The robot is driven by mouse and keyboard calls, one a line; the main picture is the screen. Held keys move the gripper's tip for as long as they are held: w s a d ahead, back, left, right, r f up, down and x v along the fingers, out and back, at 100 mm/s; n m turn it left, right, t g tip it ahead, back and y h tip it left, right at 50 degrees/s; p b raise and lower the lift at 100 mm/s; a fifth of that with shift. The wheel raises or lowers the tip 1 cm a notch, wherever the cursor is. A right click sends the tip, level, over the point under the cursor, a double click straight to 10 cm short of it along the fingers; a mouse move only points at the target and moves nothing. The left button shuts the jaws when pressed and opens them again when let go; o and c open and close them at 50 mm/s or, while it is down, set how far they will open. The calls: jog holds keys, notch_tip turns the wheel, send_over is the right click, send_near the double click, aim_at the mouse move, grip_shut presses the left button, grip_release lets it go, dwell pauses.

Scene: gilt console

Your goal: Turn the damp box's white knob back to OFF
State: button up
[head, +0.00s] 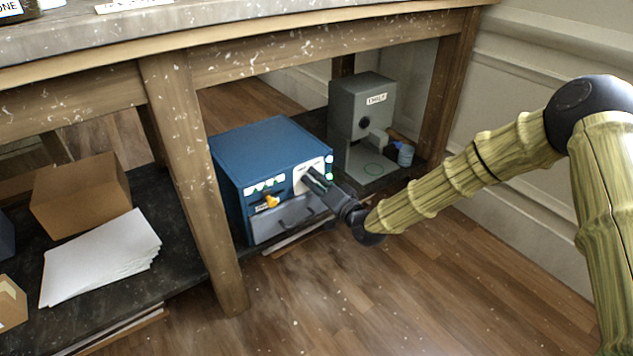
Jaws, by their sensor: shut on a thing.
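The damp box is a blue box (270,150) on the dark low shelf under the table. Its front has a white panel (301,188), a yellow knob (271,202) at the left and a grey lower part with a handle. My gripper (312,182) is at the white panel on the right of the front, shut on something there. The white knob is hidden behind the gripper's fingers, so its setting cannot be read. My arm reaches in from the right.
A table leg (190,180) stands close left of the box. Further left are a cardboard box (80,195) and white paper (100,255). The wooden floor in front is clear.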

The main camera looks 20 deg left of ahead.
jog(key=shift+r+n+p, duration=0.1)
jog(key=shift+n+p, duration=0.2)
jog(key=n+p, duration=0.3)
jog(key=n, duration=0.1)
jog(key=n+p, duration=0.4)
jog(key=n, duration=0.1)
jog(key=shift+s+a+r+n, duration=0.1)
jog(key=shift+s+n, duration=0.05)
jog(key=shift+n, duration=0.15)
jog(key=shift+n+p, duration=0.95)
jog(key=shift+n, duration=0.85)
jog(key=shift+f, duration=0.2)
jog(key=o, duration=1)
jog(key=shift+o, duration=0.2)
